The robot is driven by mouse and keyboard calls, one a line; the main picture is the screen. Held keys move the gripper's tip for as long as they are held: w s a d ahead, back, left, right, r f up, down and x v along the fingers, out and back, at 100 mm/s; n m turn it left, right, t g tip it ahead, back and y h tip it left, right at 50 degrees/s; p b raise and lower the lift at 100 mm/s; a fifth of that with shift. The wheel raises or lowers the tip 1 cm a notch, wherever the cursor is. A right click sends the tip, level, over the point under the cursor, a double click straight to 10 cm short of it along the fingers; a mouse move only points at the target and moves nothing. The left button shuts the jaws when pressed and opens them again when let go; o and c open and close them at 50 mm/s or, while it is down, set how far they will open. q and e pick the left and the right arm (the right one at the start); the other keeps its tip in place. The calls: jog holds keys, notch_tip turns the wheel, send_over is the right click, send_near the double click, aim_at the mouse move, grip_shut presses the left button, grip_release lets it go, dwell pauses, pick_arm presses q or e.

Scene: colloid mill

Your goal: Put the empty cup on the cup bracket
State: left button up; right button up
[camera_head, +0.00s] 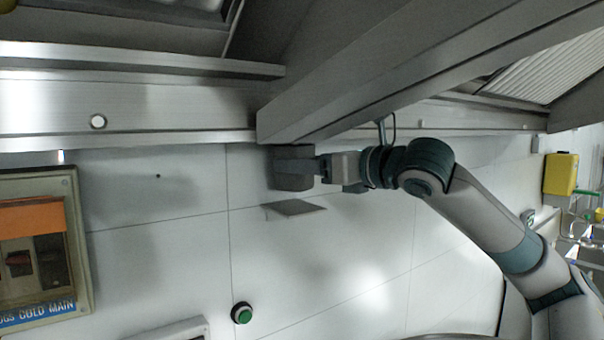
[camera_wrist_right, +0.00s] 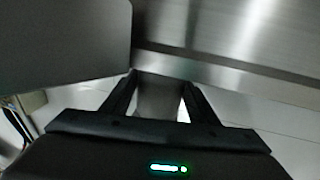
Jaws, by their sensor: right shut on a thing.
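The cup (camera_head: 290,180) is a dark grey, plain vessel in front of the white wall panels in the head view. My right gripper (camera_head: 312,168) is shut on it from the right side. In the right wrist view the grey cup (camera_wrist_right: 158,98) shows between the two dark fingers of my right gripper (camera_wrist_right: 160,90). The cup bracket (camera_head: 294,207) is a thin grey plate on the white wall. In the head view it appears just below the cup, with a small gap between them. My left gripper is not in view.
A long metal beam (camera_head: 400,75) runs diagonally close above the cup and my right arm. A green button (camera_head: 241,313) sits on the wall below. A framed control box (camera_head: 82,250) is at the left. The wall around the bracket is mostly clear.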

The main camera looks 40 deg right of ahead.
aim_at(307, 182)
jog(key=shift+s, duration=0.1)
jog(key=shift+f+b, duration=1.3)
jog(key=shift+f, duration=0.45)
jog(key=shift+f, duration=0.2)
jog(key=o, duration=1.1)
jog(key=shift+r, duration=0.2)
